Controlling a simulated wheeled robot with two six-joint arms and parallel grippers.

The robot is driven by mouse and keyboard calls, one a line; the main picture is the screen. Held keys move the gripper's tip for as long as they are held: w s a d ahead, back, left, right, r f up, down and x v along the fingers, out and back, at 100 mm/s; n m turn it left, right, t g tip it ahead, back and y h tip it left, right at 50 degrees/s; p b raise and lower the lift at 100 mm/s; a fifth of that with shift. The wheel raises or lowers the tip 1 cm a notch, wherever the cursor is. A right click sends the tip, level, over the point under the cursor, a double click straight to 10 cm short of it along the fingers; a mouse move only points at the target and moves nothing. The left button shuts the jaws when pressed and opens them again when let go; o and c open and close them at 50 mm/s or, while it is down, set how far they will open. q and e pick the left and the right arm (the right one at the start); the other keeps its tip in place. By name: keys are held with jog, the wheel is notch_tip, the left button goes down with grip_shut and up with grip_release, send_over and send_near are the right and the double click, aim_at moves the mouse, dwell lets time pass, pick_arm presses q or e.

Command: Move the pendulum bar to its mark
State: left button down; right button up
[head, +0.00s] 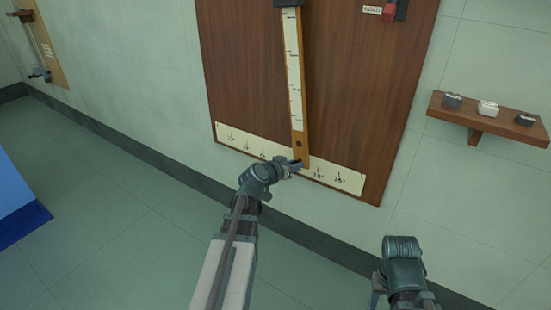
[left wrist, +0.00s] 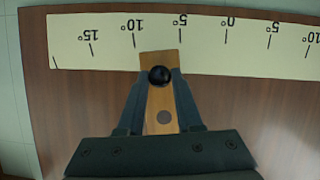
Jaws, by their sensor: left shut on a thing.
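The pendulum bar (head: 296,100) is a long wooden strip with a white scale, hanging from a dark pivot on the brown wooden board. Its lower end leans right in the head view. In the left wrist view the bar's end (left wrist: 160,98) lies between the 10° and 5° lines of the white angle scale (left wrist: 250,50), which appears upside down. My left gripper (head: 296,167) is shut on the bar's lower end, one finger on each side, around a dark round knob (left wrist: 159,76). My right arm shows at the lower right, but its gripper is not visible.
The brown board (head: 240,80) is on the wall, with a red part (head: 389,12) near its upper right. A wooden shelf (head: 480,115) with three small items is to the right. A blue object (head: 20,205) is at the left edge. The floor between is clear.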

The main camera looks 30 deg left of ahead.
pick_arm(q)
jog(key=d, duration=0.4)
jog(key=shift+s+r, duration=0.15)
jog(key=shift+r, duration=0.15)
jog(key=c, duration=0.6)
grip_release()
